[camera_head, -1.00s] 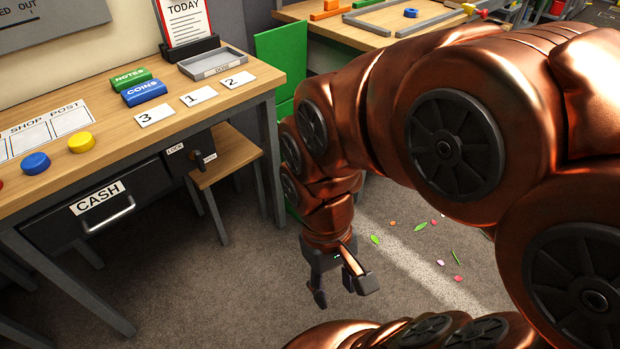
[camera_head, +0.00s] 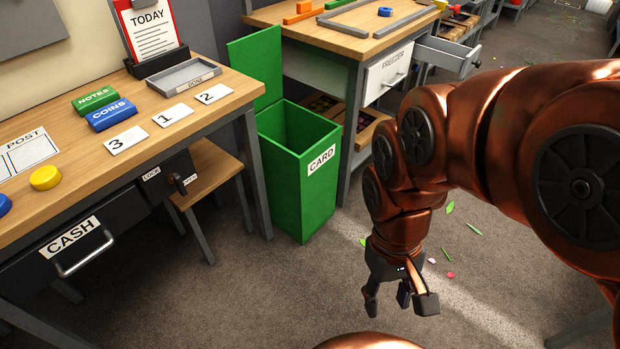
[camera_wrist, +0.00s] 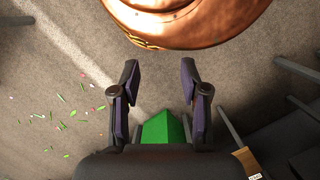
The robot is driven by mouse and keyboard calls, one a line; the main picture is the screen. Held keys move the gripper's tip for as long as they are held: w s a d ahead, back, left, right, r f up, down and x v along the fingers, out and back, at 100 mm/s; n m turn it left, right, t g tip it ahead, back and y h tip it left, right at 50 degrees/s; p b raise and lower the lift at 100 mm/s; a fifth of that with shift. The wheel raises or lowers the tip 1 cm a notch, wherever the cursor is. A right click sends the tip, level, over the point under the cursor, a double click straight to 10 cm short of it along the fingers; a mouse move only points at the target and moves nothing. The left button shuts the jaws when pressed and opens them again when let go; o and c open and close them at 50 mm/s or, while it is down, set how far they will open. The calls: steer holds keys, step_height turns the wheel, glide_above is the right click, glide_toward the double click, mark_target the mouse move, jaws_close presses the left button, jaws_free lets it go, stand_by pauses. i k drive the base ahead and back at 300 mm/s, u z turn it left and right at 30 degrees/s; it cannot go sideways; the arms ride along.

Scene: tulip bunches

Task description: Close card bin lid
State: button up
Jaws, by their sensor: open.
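The green card bin (camera_head: 298,185) stands on the floor between the cash table and the freezer bench, with a white CARD label on its front. Its green lid (camera_head: 254,65) stands upright at the back, so the bin is open and its inside looks empty. My gripper (camera_head: 401,300) is open and empty, pointing down above the floor, to the right of the bin and nearer the camera. In the wrist view my gripper (camera_wrist: 158,112) has its fingers spread, and a green part of the bin (camera_wrist: 163,128) shows beyond and between them.
The cash table (camera_head: 215,102) with the CASH drawer (camera_head: 85,240) stands at the left. A small wooden stool (camera_head: 210,175) is left of the bin. The freezer bench (camera_head: 360,42) is behind, with an open drawer (camera_head: 440,55). Petals and leaves lie on the floor at right.

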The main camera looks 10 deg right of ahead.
mark_target(257, 56)
steer(key=k, duration=0.5)
steer(key=u, duration=0.6)
steer(key=i, duration=1.65)
steer(key=z, duration=0.6)
